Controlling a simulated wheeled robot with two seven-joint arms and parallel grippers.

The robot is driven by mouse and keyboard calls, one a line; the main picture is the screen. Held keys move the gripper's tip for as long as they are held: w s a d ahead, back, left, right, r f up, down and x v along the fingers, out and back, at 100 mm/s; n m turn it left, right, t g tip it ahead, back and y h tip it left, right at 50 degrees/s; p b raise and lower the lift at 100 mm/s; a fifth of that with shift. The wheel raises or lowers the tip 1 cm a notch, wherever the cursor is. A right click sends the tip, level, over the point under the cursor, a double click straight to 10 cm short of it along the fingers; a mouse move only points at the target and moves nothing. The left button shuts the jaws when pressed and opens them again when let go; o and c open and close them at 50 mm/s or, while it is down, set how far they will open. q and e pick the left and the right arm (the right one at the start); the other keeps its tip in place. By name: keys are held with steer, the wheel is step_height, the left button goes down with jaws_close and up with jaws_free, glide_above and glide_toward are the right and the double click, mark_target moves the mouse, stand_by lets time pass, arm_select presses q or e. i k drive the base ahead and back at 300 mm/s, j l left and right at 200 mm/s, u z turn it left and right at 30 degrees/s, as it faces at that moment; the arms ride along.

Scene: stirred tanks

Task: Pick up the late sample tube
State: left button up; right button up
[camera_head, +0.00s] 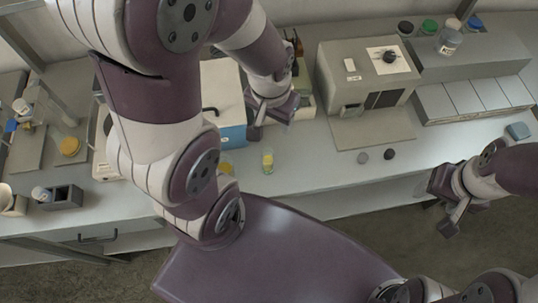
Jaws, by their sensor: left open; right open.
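A small clear tube with yellow contents (267,160) stands on the bench near its front edge; I cannot read any label to tell whether it is the late sample tube. A second yellowish vessel (226,166) to its left is partly hidden by my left arm. My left gripper (273,119) is open and empty, above and behind the yellow tube, apart from it. My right gripper (440,212) is open and empty at the far right, in front of the bench edge, well away from the tube.
A grey instrument box (335,70) stands behind the tube to the right. A white and blue box (225,95) is partly behind my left arm. Two small caps (389,154) lie to the right. A rack unit (470,100) fills the back right. Bench between tube and caps is clear.

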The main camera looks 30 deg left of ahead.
mark_target(268, 161)
steer(key=k+u, duration=0.1)
steer(key=u, duration=0.35)
steer(key=k+j+u, duration=0.1)
steer(key=u, duration=0.3)
steer(key=k+j+u, duration=0.1)
steer(key=j+u, duration=0.15)
steer(key=u, duration=0.2)
